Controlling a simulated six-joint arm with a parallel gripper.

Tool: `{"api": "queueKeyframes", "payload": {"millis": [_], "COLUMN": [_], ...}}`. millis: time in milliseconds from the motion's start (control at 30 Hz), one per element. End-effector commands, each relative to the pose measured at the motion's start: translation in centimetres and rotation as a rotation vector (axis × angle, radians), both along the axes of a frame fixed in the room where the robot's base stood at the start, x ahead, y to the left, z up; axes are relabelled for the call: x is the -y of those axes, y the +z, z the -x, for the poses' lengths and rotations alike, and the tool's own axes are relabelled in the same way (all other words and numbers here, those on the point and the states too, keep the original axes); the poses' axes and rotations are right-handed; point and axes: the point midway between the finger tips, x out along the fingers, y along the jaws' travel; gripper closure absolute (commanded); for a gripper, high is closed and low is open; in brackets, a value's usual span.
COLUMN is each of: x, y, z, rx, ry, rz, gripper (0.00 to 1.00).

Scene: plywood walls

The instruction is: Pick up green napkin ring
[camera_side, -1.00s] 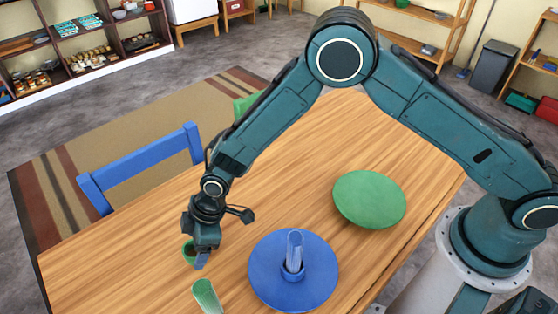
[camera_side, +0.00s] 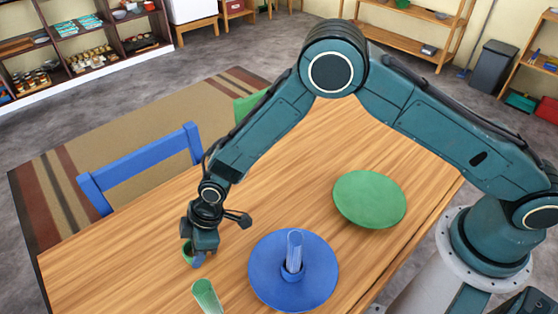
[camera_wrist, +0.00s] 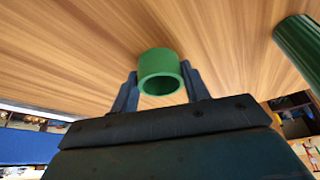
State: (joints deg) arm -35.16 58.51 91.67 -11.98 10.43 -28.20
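The green napkin ring (camera_wrist: 158,66) is a short hollow cylinder between the two fingers of my gripper (camera_wrist: 160,78) in the wrist view. A finger flanks it on each side with almost no visible gap. I cannot tell whether both fingers press on it. In the side view the ring (camera_side: 187,254) shows at the left of my gripper (camera_side: 196,261), low at the table, partly hidden behind it. I cannot tell whether it rests on the table.
A green cup-like cylinder (camera_side: 206,297) stands near the front edge. A blue plate (camera_side: 265,281) holds an upright blue cylinder (camera_side: 295,248) with a ring around its base. A green plate (camera_side: 369,199) lies farther right. A blue chair (camera_side: 140,163) is at the table's far-left side.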

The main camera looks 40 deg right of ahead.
Motion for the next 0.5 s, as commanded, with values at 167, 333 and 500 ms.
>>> {"api": "queueKeyframes", "payload": {"millis": [167, 333, 500], "x": [0.0, -0.02, -0.03], "y": [0.03, 0.14, 0.83], "z": [-0.02, -0.03, -0.05], "rx": [0.0, 0.001, 0.0], "ry": [0.0, 0.0, 0.0], "rz": [-0.001, -0.001, -0.001], "gripper": [0.77, 0.77, 0.77]}}
